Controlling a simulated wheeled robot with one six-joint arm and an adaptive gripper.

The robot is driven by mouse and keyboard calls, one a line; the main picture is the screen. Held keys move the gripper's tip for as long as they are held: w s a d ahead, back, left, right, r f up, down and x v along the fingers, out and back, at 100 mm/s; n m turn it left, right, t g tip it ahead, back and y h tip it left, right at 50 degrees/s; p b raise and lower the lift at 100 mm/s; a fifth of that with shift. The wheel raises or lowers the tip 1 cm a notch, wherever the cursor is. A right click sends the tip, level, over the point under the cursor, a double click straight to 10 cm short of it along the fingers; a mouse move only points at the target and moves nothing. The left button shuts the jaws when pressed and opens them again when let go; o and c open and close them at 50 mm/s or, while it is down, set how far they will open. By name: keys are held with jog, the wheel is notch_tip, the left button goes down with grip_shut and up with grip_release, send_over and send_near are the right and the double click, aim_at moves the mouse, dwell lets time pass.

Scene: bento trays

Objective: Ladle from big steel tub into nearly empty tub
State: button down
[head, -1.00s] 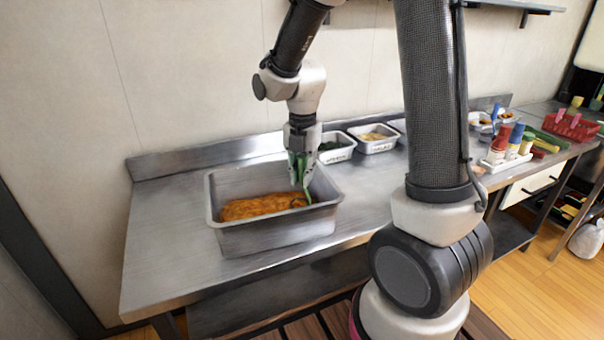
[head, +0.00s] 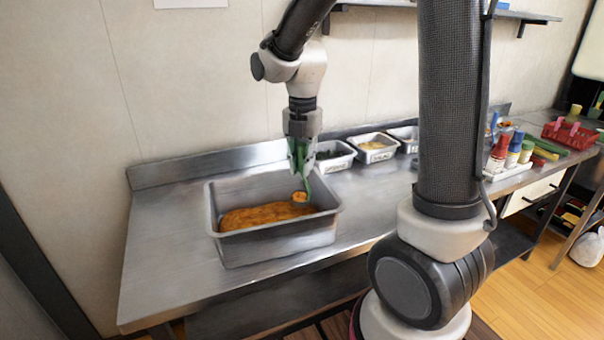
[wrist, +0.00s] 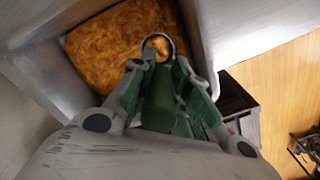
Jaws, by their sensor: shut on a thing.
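The big steel tub (head: 278,243) stands on the steel counter at the left, with orange-brown food (head: 262,215) covering its bottom; the food also shows in the wrist view (wrist: 112,45). My gripper (head: 301,160) is shut on a green ladle (head: 308,185) and is above the tub's right rear part. The ladle's bowl (head: 299,197) holds orange food and hangs over the food in the tub. In the wrist view the round ladle bowl (wrist: 158,46) shows just beyond the fingers. I cannot tell which tub is the nearly empty one.
Small steel tubs stand behind and to the right: one with dark food (head: 334,156), one with yellowish food (head: 375,148), and another (head: 405,138) partly behind my arm. Bottles (head: 514,150) and a red basket (head: 570,134) are farther right. The counter's left part (head: 165,240) is clear.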

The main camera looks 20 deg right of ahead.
notch_tip(320, 180, up, 10)
jog(key=shift+f, duration=0.15)
dwell(0.5)
jog(key=shift+s, duration=0.15)
